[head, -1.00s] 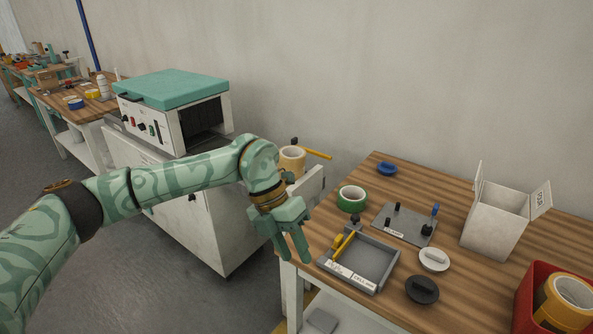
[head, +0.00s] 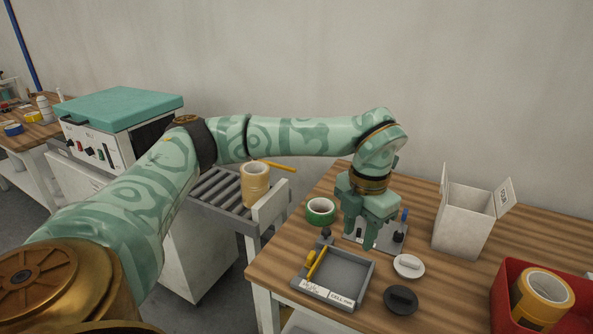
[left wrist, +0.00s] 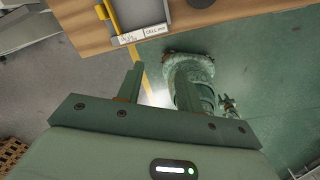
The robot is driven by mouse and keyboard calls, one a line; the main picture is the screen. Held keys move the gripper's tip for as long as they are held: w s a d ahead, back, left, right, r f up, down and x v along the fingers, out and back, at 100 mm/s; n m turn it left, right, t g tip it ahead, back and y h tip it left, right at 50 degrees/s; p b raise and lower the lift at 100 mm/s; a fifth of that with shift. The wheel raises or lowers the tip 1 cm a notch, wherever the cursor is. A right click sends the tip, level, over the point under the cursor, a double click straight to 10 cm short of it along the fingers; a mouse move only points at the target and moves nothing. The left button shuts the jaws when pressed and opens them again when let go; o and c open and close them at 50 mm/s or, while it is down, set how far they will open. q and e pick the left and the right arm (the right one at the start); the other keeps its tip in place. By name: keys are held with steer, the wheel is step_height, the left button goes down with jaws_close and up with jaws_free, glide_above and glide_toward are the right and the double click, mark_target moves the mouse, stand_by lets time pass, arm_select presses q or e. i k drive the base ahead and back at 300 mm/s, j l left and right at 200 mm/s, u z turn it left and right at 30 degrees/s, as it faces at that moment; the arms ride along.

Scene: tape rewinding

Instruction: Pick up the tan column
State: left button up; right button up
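The tan column (head: 255,184), a short upright cylinder that looks like stacked tape rolls, stands at the near end of the roller conveyor (head: 217,192), left of the table. My left forearm passes just above and behind it in the head view. My left gripper (head: 361,236) points down over the grey fixture plate on the table, well to the right of the column. In the left wrist view its two fingers (left wrist: 158,88) are apart with nothing held between them. The column does not show in the left wrist view. My right gripper is not in view.
A green tape roll (head: 320,211), a grey tray (head: 352,290), a white disc (head: 408,266), a black disc (head: 400,300) and a white box (head: 461,222) stand on the wooden table (head: 270,268). A red bin (head: 500,300) holds yellow tape. A teal-lidded machine (head: 118,107) stands left.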

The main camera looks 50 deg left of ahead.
mark_target(254, 175)
steer(key=j+z, duration=0.25)
steer(key=j, duration=0.25)
steer(key=j+z, duration=0.2)
steer(key=j, duration=0.25)
steer(key=k+j+z, duration=0.25)
steer(key=j, duration=0.2)
steer(key=j+z, duration=0.2)
steer(key=j, duration=0.3)
steer(key=k+j, duration=0.1)
steer(key=j, duration=0.25)
steer(key=k+j, duration=0.15)
steer(key=j, duration=0.2)
steer(key=k+j, duration=0.1)
steer(key=j, duration=0.25)
steer(key=k+j, duration=0.15)
steer(key=j, duration=0.2)
steer(key=k+j+z, duration=0.1)
steer(key=j, duration=0.25)
